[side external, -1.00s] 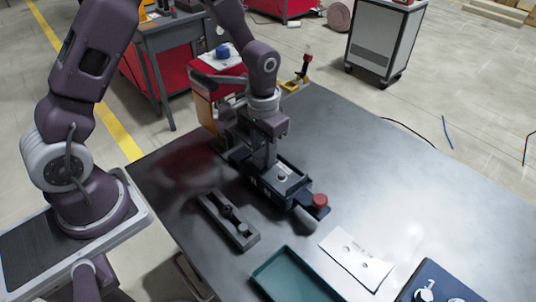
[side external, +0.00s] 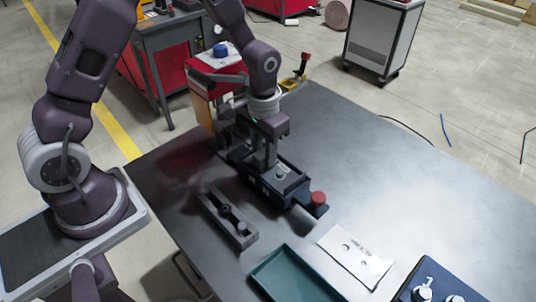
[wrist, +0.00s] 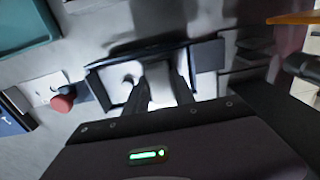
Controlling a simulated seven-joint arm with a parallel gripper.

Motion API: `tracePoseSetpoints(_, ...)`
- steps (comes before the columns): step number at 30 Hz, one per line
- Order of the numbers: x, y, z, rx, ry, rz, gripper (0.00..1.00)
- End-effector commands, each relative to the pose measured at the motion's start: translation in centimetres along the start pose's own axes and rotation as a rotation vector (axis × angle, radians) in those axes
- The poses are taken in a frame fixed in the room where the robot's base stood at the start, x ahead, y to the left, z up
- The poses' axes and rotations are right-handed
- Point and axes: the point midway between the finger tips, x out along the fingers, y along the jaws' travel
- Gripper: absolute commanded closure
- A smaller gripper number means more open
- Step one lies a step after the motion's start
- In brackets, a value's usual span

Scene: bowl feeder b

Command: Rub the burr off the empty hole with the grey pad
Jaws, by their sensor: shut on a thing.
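My gripper (side external: 268,164) points down over the dark box-like fixture (side external: 306,194) in the middle of the table. The fixture holds a light metal plate (side external: 289,180) with a round feature near my fingers. In the wrist view both fingers (wrist: 162,98) reach over the pale plate (wrist: 117,84) inside the dark frame. The burr and the empty hole cannot be made out.
A red knob (side external: 318,199) stands at the fixture's right end. A grey slotted block (side external: 228,218) lies to the left. A green tray (side external: 258,277), a white sheet (side external: 360,262) and a blue box (side external: 451,284) are near the front. The table's right side is clear.

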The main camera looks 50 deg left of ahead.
Motion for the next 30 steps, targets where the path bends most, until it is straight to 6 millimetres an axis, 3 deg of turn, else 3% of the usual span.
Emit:
tracePoseSetpoints(9,0.1,-0.8,0.1,0.001,-0.002,-0.001,1.00)
tracePoseSetpoints(20,0.1,1.7,0.1,0.003,-0.002,-0.001,1.00)
tracePoseSetpoints(30,0.1,1.3,0.1,0.000,-0.002,-0.001,1.00)
